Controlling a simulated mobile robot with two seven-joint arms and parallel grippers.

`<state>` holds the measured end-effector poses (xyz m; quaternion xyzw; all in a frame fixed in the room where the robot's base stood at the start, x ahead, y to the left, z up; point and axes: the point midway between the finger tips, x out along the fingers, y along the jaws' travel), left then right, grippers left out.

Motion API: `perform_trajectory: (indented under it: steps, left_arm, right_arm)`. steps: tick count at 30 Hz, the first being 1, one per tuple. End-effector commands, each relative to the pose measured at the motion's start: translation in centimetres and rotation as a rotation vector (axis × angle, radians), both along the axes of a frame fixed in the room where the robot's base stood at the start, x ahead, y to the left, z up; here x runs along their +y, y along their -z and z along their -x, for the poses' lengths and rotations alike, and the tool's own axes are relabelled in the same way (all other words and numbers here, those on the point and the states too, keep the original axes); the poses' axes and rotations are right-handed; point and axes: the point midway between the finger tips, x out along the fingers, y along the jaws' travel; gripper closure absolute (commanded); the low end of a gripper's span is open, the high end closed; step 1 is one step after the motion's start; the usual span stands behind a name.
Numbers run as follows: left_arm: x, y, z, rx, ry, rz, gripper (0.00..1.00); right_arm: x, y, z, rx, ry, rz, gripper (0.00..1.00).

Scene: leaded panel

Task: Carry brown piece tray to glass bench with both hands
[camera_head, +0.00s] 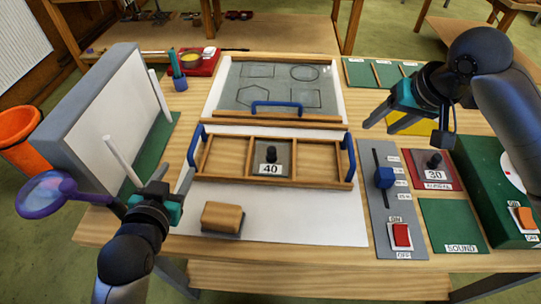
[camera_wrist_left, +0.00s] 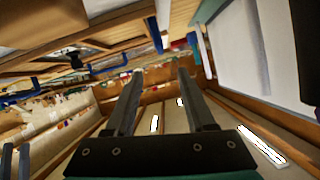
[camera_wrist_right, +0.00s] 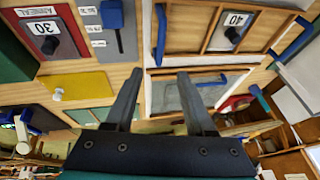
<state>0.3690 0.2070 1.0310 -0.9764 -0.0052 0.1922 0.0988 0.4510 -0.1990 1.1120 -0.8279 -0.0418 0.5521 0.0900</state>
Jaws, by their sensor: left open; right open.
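The brown piece tray (camera_head: 225,178) lies on a white sheet on the glass bench (camera_head: 100,222), in the middle of the head view. It has three compartments and a blue handle at each end. My right gripper (camera_head: 377,118) is open and empty, raised up and right of the right handle (camera_head: 348,156). The tray also shows in the right wrist view (camera_wrist_right: 192,28).
A glass panel board (camera_head: 245,92) with a blue handle lies behind the tray. A wooden block (camera_head: 222,217) sits in front. A white upright board (camera_head: 115,110) with posts stands left.

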Motion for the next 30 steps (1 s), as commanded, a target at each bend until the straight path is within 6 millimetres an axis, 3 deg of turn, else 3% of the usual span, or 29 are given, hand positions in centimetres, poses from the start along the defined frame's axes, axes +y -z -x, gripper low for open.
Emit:
perform_trajectory:
  steps: [8,30]
  left_arm:
    - [0.1,0.7,-1.8,-0.001,0.000,0.000,0.45]
    - [0.6,4.8,-12.1,0.000,0.000,0.000,0.45]
  right_arm:
    - [0.4,1.8,-0.7,0.003,-0.001,-0.002,0.45]
    - [2.3,11.8,-5.0,0.001,-0.001,-0.001,0.45]
